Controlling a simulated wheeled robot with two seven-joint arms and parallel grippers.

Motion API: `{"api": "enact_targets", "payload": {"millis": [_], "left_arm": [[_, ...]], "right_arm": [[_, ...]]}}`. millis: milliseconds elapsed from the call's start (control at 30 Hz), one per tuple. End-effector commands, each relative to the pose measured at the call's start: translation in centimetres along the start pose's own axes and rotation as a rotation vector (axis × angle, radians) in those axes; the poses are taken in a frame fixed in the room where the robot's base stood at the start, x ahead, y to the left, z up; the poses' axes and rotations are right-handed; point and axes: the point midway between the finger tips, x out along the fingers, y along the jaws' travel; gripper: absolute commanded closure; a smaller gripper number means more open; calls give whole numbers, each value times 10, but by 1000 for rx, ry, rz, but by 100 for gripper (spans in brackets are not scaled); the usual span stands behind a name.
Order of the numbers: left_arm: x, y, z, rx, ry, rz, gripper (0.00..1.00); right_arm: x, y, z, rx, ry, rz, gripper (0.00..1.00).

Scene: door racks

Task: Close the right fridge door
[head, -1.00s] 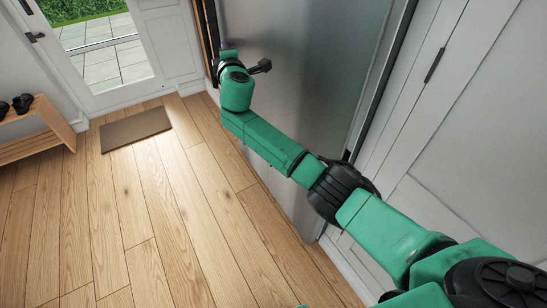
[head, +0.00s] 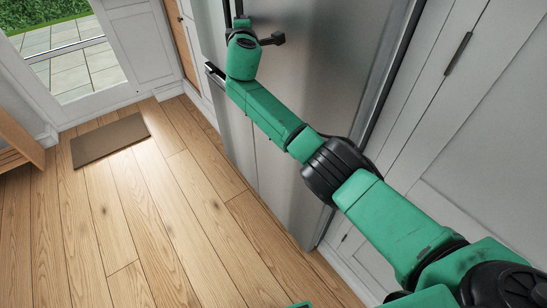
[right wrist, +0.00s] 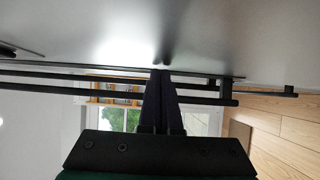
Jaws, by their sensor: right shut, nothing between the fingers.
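The stainless-steel fridge front (head: 325,70) stands upright in the head view, behind my right arm; its top is out of frame. I cannot tell from here whether the right door is fully flush. My right gripper (head: 240,8) is at the top edge of the head view, in front of the steel and partly cut off. In the right wrist view the right gripper's fingers (right wrist: 160,75) are together and empty, their tips at or very near a grey metal surface (right wrist: 210,40); contact is unclear. My left gripper is out of view.
A black handle (head: 214,72) sticks out at the fridge's left side. White cabinets (head: 470,110) stand to the right. A glass door (head: 75,60) and a brown mat (head: 110,139) are at the far left. The wood floor (head: 130,220) is clear.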

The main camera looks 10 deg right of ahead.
Motion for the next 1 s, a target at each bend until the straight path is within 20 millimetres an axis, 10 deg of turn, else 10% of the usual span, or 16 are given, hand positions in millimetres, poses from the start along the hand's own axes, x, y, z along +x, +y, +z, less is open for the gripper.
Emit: {"api": "enact_targets", "payload": {"millis": [1000], "left_arm": [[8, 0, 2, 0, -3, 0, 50]], "right_arm": [[14, 0, 19, -1, 0, 0, 100]]}}
